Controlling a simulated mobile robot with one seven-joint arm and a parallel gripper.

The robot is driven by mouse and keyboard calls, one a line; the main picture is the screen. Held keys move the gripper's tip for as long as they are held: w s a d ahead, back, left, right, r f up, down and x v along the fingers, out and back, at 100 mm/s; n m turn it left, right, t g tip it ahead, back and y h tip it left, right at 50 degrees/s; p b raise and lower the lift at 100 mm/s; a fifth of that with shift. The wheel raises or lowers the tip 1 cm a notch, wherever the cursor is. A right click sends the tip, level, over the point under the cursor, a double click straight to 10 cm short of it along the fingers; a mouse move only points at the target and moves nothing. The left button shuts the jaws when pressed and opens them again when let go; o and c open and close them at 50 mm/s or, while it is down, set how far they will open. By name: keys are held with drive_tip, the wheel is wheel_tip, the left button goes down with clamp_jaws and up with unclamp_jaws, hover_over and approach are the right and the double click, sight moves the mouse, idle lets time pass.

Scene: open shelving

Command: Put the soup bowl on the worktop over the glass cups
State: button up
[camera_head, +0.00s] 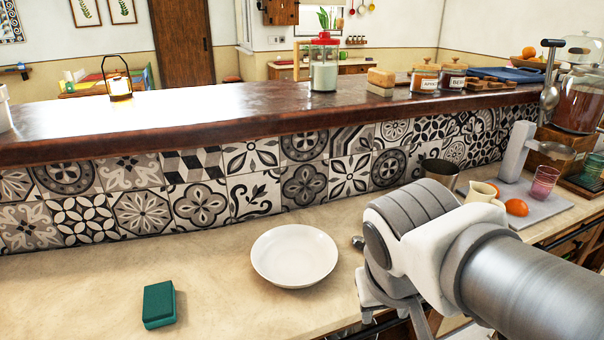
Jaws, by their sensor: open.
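A white soup bowl (294,254) sits upright and empty on the pale worktop (90,290), in front of the patterned tile wall. My gripper (392,312) is just right of the bowl, near the worktop's front edge, and points downward. It is apart from the bowl and holds nothing that I can see; its fingers are partly hidden by my arm and the lower frame edge. A pink glass tumbler (544,182) stands on a grey board at the right. I cannot see glass cups below a worktop.
A green sponge-like block (159,304) lies left of the bowl. A metal cup (439,172), a cream jug (481,192) and oranges (516,207) stand behind my arm. The raised dark wooden counter (200,120) runs behind. The worktop's left part is mostly clear.

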drive_tip(key=shift+s+a+r+t+y, duration=0.25)
drive_tip(key=shift+r+t+y, duration=0.2)
drive_tip(key=shift+r, duration=0.2)
drive_tip(key=shift+s+a+r+t+y, duration=0.15)
drive_tip(key=shift+s+r+t+y, duration=0.1)
drive_tip(key=shift+r+t+y, duration=0.25)
drive_tip(key=shift+r, duration=0.1)
wheel_tip(320, 180, up, 11)
drive_tip(key=p, duration=1.1)
